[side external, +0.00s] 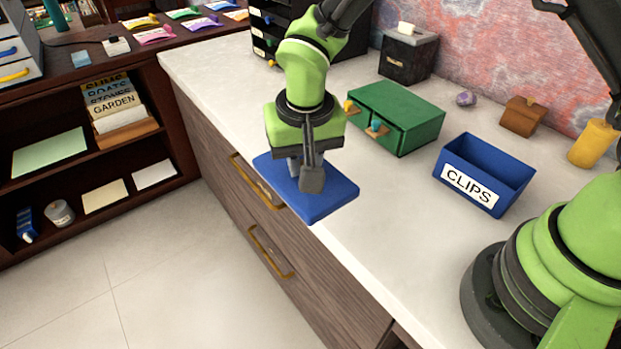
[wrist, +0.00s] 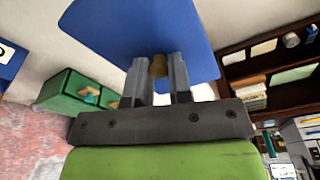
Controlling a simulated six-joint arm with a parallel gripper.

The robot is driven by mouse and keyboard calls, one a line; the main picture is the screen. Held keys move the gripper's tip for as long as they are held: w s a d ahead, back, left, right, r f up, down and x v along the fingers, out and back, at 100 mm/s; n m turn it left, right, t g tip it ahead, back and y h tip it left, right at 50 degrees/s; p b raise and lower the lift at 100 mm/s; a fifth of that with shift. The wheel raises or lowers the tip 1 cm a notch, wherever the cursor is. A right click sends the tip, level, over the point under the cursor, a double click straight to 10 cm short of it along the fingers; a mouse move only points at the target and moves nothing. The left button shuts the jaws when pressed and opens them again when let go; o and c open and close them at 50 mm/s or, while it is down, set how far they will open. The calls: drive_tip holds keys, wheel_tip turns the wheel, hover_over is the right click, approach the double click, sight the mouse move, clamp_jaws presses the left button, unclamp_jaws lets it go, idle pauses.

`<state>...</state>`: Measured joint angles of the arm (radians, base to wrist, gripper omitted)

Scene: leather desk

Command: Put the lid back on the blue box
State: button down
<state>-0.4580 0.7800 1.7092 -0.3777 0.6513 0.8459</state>
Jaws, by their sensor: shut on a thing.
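The blue box (side external: 478,181) stands open on the white counter, right of centre in the side view, with a "CLIPS" label on its front. The flat blue lid (side external: 332,198) is held by my gripper (side external: 304,178) near the counter's front edge, left of the box. In the wrist view the fingers of my gripper (wrist: 160,72) are shut on the small brown knob (wrist: 158,67) of the lid (wrist: 125,30). The lid looks roughly level. Its height above the counter is hard to tell. The box's edge shows at the wrist view's left (wrist: 8,62).
A black box (side external: 407,55), a brown pouch (side external: 522,114) and a yellow cylinder (side external: 592,143) stand near the wall. The counter between lid and blue box is clear.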

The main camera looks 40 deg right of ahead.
sight(303, 163)
wheel_tip(303, 163, up, 10)
drive_tip(key=s+d+m+g+h, duration=0.1)
drive_tip(key=s+d+m, duration=0.2)
drive_tip(key=d+m, duration=0.7)
drive_tip(key=s+d+m+g, duration=0.1)
drive_tip(key=s+d+m, duration=0.3)
drive_tip(key=d, duration=1)
drive_tip(key=s+d+m, duration=0.7)
drive_tip(key=m, duration=0.2)
wheel_tip(303, 163, down, 12)
drive_tip(key=g, duration=0.1)
drive_tip(key=shift+s+m, duration=0.4)
drive_tip(key=shift+f, duration=0.15)
idle(0.4)
